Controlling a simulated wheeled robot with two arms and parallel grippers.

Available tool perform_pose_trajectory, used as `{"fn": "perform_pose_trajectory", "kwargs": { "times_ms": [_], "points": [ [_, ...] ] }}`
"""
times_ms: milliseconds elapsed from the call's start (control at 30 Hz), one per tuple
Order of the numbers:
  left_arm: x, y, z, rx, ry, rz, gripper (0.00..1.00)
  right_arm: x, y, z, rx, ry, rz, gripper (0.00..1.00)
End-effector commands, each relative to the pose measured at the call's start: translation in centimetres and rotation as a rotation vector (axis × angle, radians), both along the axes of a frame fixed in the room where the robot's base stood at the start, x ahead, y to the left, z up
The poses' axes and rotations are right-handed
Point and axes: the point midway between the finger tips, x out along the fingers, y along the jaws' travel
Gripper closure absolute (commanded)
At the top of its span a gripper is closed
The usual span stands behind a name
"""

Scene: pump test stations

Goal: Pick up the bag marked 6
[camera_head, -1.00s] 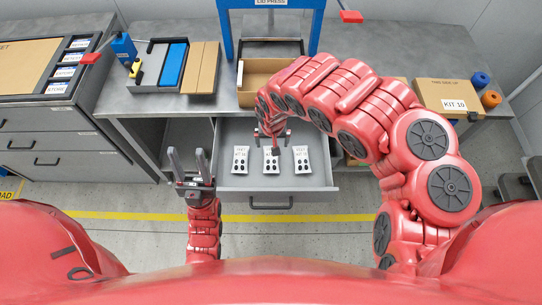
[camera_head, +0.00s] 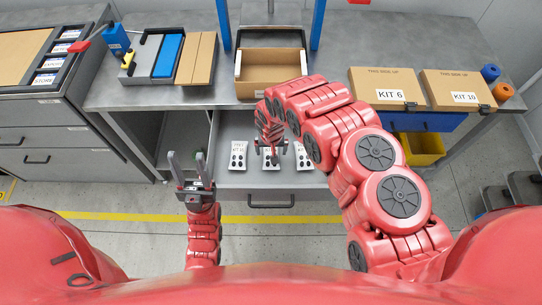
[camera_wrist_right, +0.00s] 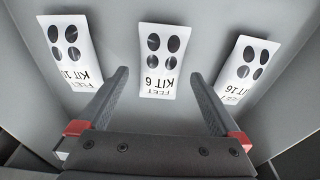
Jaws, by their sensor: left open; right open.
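The bag marked 6 (camera_wrist_right: 160,62) is white with several dark oval spots. In the right wrist view it lies flat in the middle of three bags, its label upside down. In the head view the bag (camera_head: 270,164) is mostly hidden under my right gripper (camera_head: 271,149). That gripper is open and empty; in the right wrist view its fingers (camera_wrist_right: 158,76) point toward the bag, one to each side of its lower end, apparently above it. My left gripper (camera_head: 187,157) is open and empty, left of the drawer.
The open drawer (camera_head: 230,181) also holds a bag marked 10 (camera_wrist_right: 70,50) and a bag marked 16 (camera_wrist_right: 246,68). On the bench stand an open carton (camera_head: 270,87), a KIT 6 box (camera_head: 385,80) and a KIT 10 box (camera_head: 455,82). A yellow bin (camera_head: 424,147) sits below.

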Motion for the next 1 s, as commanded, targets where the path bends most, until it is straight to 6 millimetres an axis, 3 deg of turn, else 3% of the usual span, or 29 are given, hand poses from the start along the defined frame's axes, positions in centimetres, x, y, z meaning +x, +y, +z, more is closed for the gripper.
{"fn": "perform_pose_trajectory", "kwargs": {
  "times_ms": [67, 267, 633, 1000],
  "points": [
    [0.0, 0.0, 0.9, 0.0, -0.002, 0.0, 0.5, 0.0, 0.1, -0.6, 0.002, -0.002, -0.001, 0.0],
    [0.0, 0.0, 1.1, 0.0, -0.001, 0.0, 0.5, 0.3, 0.1, -2.4, 0.001, 0.0, -0.002, 0.0],
    [0.0, 0.0, 1.1, 0.0, -0.001, 0.0, 0.5, 0.6, 0.1, -2.7, 0.001, -0.005, -0.002, 0.0],
    [0.0, 0.0, 1.1, 0.0, -0.001, 0.0, 0.5, 0.5, 0.1, -2.8, 0.001, -0.004, -0.002, 0.67]
  ]
}}
